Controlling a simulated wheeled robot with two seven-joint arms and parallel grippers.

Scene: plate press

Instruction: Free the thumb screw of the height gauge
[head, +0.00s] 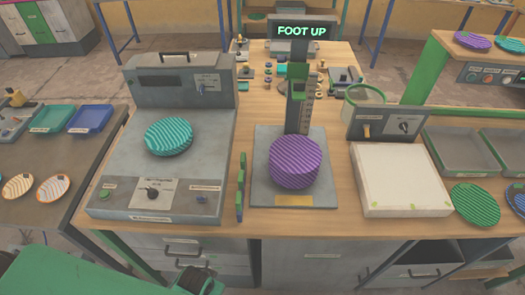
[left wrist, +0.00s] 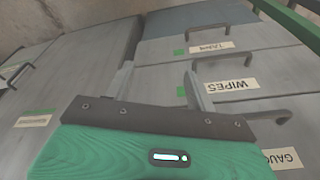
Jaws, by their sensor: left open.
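The height gauge (head: 299,110) stands at the middle of the bench, with an upright scale column and a green carriage near its top. A stack of purple striped plates (head: 294,162) sits on its grey base (head: 263,193). The display above it (head: 302,30) reads "FOOT UP". The thumb screw is too small to make out surely. My left gripper (head: 196,282) is at the bottom edge, low in front of the bench and well away from the gauge. In the left wrist view my left gripper (left wrist: 157,72) is open and empty, facing drawer fronts. My right gripper is not in view.
A grey scale unit (head: 120,185) holding a teal plate (head: 168,136) stands left of the gauge. A white-topped unit (head: 400,180) stands right. Thin green-blue pieces (head: 240,190) stand between scale and gauge. Small parts lie behind. Drawers labelled "WIPES" (left wrist: 225,87) are below the bench.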

